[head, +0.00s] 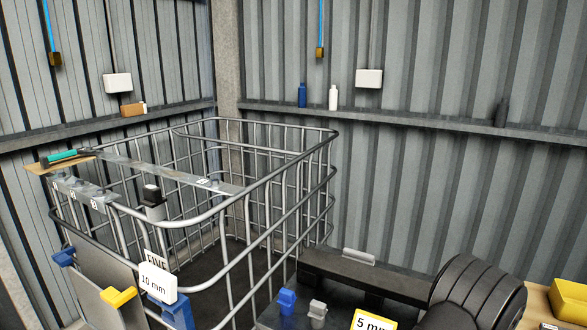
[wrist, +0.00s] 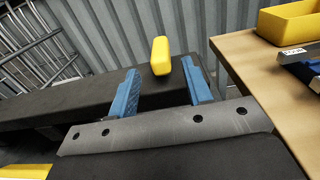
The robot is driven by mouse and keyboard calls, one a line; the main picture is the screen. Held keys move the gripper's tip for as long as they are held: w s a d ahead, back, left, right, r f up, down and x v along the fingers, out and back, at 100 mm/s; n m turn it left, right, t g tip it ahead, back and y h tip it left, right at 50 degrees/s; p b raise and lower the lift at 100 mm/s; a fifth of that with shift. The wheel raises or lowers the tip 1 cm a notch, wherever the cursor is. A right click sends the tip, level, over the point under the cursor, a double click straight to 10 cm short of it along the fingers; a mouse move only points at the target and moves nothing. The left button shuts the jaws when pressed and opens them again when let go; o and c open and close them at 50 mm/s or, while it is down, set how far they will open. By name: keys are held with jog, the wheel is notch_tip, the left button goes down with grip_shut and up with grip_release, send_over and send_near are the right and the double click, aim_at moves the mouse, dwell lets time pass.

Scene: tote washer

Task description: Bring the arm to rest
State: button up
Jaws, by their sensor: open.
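My gripper (wrist: 160,88) shows in the wrist view as two blue fingers set well apart, with nothing held between them. A yellow block-like piece (wrist: 160,56) shows beyond the gap between the fingertips, against a dark bench (wrist: 60,105); how far it is from the fingers I cannot tell. In the head view a large ribbed black rounded part at the lower right looks like my arm. The gripper itself is not visible in that view.
A wire cage (head: 333,135) fills the left and middle. A 10 mm sign (head: 158,284) and yellow clip (head: 119,297) stand in front. Blue (head: 287,301) and grey (head: 317,313) pieces sit lower centre. A wooden table (wrist: 245,60) with a yellow bin (wrist: 290,22) is right.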

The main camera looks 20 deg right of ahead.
jog(key=v, duration=0.9)
jog(key=x, duration=1.7)
jog(key=shift+w+d, duration=0.1)
jog(key=shift+w, duration=0.1)
jog(key=shift+s+m+g+h, duration=0.15)
jog(key=shift+m+g+h, duration=0.45)
jog(key=shift+g, duration=0.1)
jog(key=v, duration=1.8)
jog(key=w+a+f+n+t+y, duration=0.1)
jog(key=w+a+n+y, duration=0.1)
jog(key=w+n+y, duration=0.4)
jog(key=shift+w+a+f+y, duration=0.35)
jog(key=shift+w+y, duration=0.75)
jog(key=shift+w, duration=0.5)
